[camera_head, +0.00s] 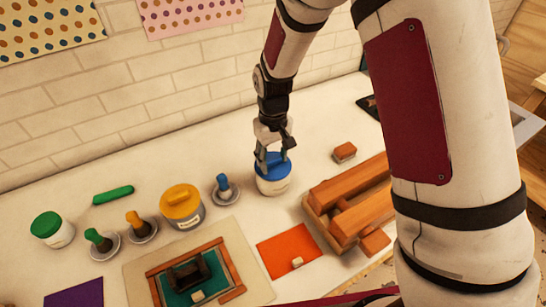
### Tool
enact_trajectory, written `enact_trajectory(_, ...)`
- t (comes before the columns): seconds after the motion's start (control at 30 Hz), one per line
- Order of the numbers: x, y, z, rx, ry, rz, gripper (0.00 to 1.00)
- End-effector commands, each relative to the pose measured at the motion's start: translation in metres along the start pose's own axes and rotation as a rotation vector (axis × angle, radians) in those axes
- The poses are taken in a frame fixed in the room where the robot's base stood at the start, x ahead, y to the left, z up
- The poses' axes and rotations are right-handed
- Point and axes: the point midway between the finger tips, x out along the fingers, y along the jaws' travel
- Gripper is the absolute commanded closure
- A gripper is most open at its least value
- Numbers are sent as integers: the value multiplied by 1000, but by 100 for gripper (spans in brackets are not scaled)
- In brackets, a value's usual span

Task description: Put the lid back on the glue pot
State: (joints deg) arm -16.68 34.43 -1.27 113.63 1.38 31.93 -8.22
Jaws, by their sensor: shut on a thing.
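A white pot (273,187) stands on the white worktop near the middle of the head view, with a blue lid (270,164) at its top. My gripper (272,152) points down over this pot and is shut on the blue lid. The lid lies over the pot's mouth; I cannot tell whether it is fully seated. The fingers hide part of the lid. A white pot with a green lid (46,224) stands at the far left. A grey pot with a yellow lid (181,200) stands between them, its label facing forward.
Green (98,239), orange (135,220) and blue (223,183) handled tools stand in small grey dishes. A green stick (113,195) lies behind. An orange sheet (290,245) and a framed board (140,262) lie in front.

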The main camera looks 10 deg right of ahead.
Motion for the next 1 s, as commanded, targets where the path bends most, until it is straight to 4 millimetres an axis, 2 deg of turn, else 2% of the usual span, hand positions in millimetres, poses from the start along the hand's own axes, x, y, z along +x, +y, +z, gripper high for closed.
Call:
enact_trajectory(0.17, 0, 0, 0, 0, 0, 0, 76)
enact_trajectory(0.2, 0, 0, 0, 0, 0, 0, 53)
enact_trajectory(0.3, 0, 0, 0, 0, 0, 0, 32)
enact_trajectory(0.53, 0, 0, 0, 0, 0, 0, 32)
enact_trajectory(0.6, 0, 0, 0, 0, 0, 0, 16)
enact_trajectory(0.63, 0, 0, 0, 0, 0, 0, 12)
enact_trajectory(1.0, -1, 0, 0, 0, 1, 0, 12)
